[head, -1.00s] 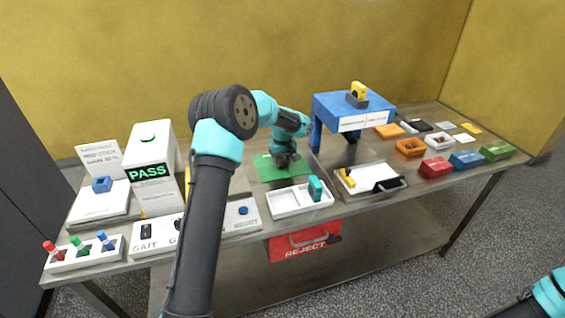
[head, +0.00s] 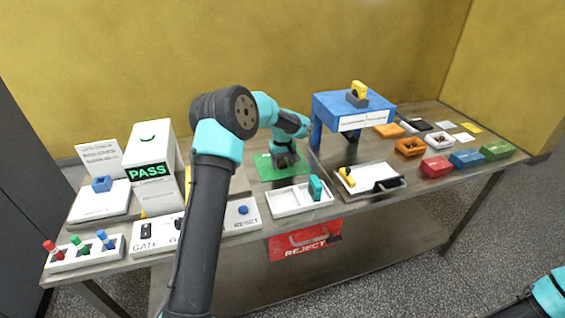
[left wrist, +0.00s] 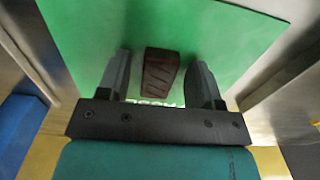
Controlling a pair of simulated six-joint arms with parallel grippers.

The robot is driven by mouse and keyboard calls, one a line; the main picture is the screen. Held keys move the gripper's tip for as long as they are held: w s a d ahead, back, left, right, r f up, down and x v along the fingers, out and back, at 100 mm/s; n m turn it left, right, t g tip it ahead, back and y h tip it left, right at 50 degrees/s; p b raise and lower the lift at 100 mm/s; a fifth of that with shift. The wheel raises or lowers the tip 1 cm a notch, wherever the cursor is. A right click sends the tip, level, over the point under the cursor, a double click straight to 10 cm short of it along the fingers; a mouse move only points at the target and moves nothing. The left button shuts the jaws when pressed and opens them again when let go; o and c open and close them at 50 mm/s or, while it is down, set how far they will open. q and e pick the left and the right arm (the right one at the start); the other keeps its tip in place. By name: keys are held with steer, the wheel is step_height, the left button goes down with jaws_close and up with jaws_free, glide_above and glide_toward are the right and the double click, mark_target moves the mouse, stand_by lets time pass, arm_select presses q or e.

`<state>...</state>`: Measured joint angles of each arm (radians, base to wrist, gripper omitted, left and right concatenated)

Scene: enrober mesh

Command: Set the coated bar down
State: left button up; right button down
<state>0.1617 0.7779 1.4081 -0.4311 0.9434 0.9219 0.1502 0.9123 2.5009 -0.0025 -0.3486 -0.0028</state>
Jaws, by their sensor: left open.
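The coated bar (left wrist: 160,72) is a dark brown block with ridges on top. In the left wrist view it lies on the green mat (left wrist: 90,30), which carries white lettering partly hidden by my gripper. My left gripper (left wrist: 162,88) is open, with one finger on each side of the bar and a gap showing on both sides. In the head view my left gripper (head: 284,162) is low over the green mat (head: 266,172), and it hides the bar there. My right gripper is out of view; only part of my right arm shows at the bottom right.
A blue stand (head: 330,107) with a yellow-handled tool stands right of the mat. A white tray (head: 290,203) with a teal block and another tray (head: 375,188) lie in front. A PASS-display machine (head: 150,150) stands left. Small coloured boxes fill the right end.

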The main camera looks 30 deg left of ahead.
mark_target(283, 163)
arm_select(q)
step_height(283, 163, up, 12)
steer(key=shift+r, duration=0.2)
stand_by(0.4)
stand_by(0.5)
